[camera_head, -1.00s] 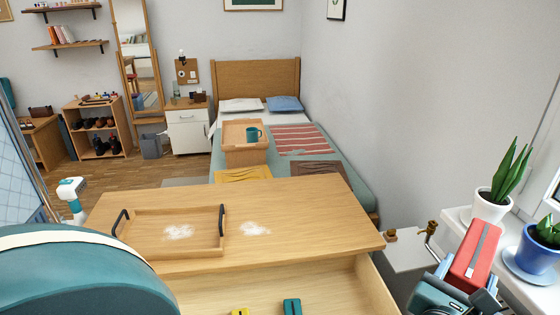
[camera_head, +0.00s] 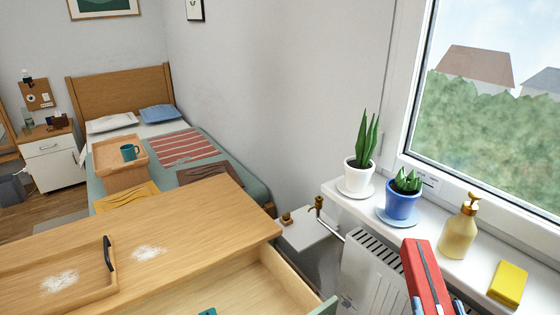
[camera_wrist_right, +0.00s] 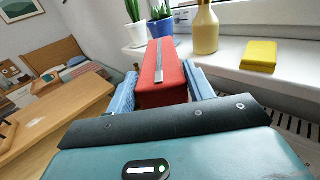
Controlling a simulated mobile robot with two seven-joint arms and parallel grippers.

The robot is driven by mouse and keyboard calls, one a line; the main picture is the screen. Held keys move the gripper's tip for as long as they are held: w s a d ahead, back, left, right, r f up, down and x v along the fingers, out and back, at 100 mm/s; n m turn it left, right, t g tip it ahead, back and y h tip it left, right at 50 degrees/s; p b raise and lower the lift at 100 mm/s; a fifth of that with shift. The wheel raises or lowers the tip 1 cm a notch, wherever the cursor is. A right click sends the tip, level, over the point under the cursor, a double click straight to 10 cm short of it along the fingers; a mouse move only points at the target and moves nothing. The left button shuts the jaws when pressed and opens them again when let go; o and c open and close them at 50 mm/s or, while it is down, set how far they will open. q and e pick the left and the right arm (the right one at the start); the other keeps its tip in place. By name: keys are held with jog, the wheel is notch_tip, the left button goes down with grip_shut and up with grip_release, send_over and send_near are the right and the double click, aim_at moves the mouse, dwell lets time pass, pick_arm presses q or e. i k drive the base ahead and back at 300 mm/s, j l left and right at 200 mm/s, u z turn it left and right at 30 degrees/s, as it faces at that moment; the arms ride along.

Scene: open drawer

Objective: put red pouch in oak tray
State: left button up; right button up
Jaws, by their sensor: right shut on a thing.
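The red pouch (camera_head: 426,277) has a grey zip strip along it. It is at the lower right of the head view, in front of the window sill. My right gripper (camera_wrist_right: 162,92) is shut on the red pouch, with a blue finger on each side of it in the right wrist view. The pouch (camera_wrist_right: 161,68) is held up in the air. The oak tray (camera_head: 93,297) with dark handles lies on the wooden dresser top at the lower left, partly cut off by the frame edge. White powder lies in it. My left gripper is not in view.
An open drawer (camera_head: 262,283) is below the dresser top (camera_head: 215,215). The sill holds a white pot (camera_head: 359,175), a blue pot (camera_head: 402,207), a soap dispenser (camera_head: 458,232) and a yellow block (camera_head: 508,284). A radiator (camera_head: 370,272) is under the sill. White powder (camera_head: 149,253) lies on the dresser.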

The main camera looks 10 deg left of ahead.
aim_at(54, 284)
jog(key=u, duration=1.4)
jog(key=j+u, duration=0.15)
jog(key=u, duration=0.25)
jog(key=j+u, duration=0.1)
jog(key=u, duration=0.25)
jog(key=i+j+u, duration=0.1)
jog(key=u, duration=0.3)
jog(key=i+j, duration=0.35)
